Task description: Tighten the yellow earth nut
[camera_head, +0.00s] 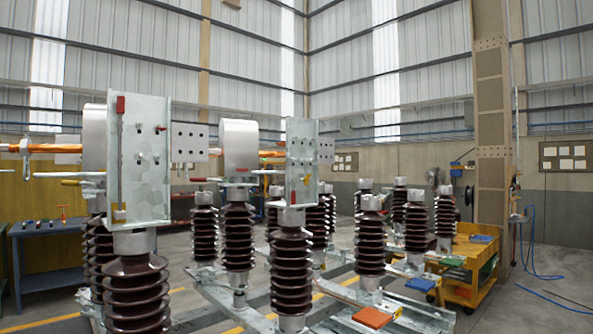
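A galvanised plate (140,160) stands on the front left insulator (135,290). How tight any nut is cannot be seen. My gripper is not in view.
Several brown ribbed insulators stand on steel base frames (235,300). A blue workbench (45,250) is at the left. A yellow cart (470,265) is at the right, beside a column (492,130). An orange box (372,317) lies low in front. Open floor shows at the right.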

